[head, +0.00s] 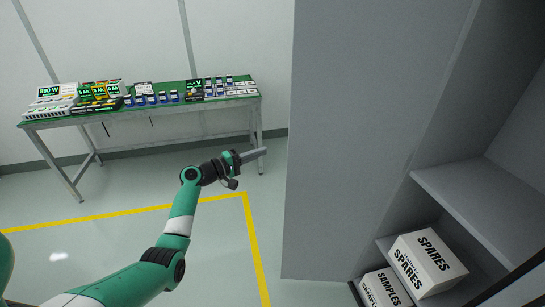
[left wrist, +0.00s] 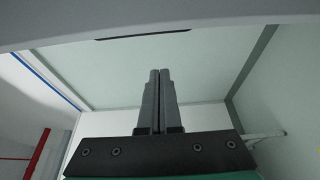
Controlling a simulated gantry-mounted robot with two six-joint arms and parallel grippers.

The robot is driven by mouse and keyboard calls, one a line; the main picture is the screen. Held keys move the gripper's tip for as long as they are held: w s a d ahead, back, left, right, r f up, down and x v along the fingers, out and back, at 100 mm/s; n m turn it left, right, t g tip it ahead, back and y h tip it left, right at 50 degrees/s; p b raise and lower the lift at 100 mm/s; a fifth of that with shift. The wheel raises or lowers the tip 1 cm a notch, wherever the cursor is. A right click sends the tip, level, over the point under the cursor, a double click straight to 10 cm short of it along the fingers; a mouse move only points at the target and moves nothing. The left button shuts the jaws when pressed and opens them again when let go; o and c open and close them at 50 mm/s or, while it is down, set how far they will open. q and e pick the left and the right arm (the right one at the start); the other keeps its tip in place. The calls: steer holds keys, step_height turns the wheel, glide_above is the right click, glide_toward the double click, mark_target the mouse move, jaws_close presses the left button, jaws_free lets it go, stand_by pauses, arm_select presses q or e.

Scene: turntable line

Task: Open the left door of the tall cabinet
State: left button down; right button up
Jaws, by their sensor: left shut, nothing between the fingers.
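The tall cabinet (head: 465,95) stands at the right of the head view, its inside and shelves exposed. A wide grey upright panel (head: 365,140) at its left side looks like the left door standing swung out; I cannot fully tell it from the cabinet's side wall. My left gripper (head: 255,154) is just left of this panel's edge in the picture, pointing right, with a small gap visible between them. In the left wrist view its two fingers (left wrist: 158,100) are together with nothing between them. No door handle can be made out. My right gripper is not in view.
A SPARES box (head: 428,262) and a SAMPLES box (head: 384,291) sit low in the cabinet, below a bare shelf (head: 475,200). A green-topped table (head: 180,95) with packaged goods stands against the back wall. Yellow-lined floor (head: 130,235) between is clear.

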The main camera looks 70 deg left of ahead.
arm_select(q)
steer(key=w+a+b, duration=0.2)
steer(key=w+b, duration=0.5)
steer(key=w, duration=0.3)
steer(key=shift+s+d+f+p, duration=0.1)
steer(key=shift+s+d+p, duration=0.1)
steer(key=shift+s+d, duration=0.3)
steer(key=shift+s+d+r+p, duration=0.15)
steer(key=shift+s+d, duration=0.2)
steer(key=shift+d, duration=0.4)
steer(key=shift+s+d+f+p, duration=0.2)
steer(key=shift+s+d, duration=0.2)
steer(key=shift+d, duration=0.2)
